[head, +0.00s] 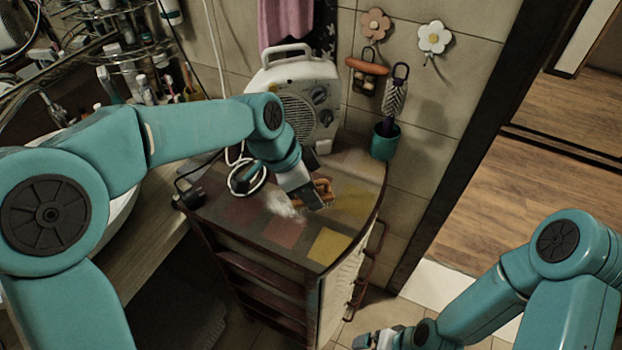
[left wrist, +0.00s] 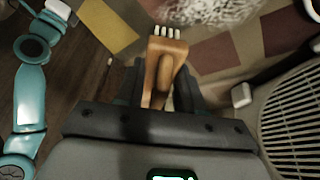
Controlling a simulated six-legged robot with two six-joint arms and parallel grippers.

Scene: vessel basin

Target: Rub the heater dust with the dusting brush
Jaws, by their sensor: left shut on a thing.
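My left gripper (head: 312,198) is shut on the dusting brush (head: 324,188), which has an orange-brown wooden body. The left wrist view shows the brush (left wrist: 165,62) between the jaws, its pale bristle tufts pointing away from the gripper. The heater dust (head: 286,206) is a whitish, fuzzy patch on the cabinet top, just left of the brush in the head view. It also shows at the top of the left wrist view (left wrist: 205,10). I cannot tell whether the bristles touch it. The white heater (head: 303,110) stands behind. My right gripper (head: 368,340) is low, its jaws unclear.
The patchwork-topped cabinet (head: 255,241) has bare room at its front and right. A white cable (head: 243,170) lies near my left wrist. A teal cup (head: 384,142) and hanging brushes are on the wall. A sink (head: 122,205) is at the left.

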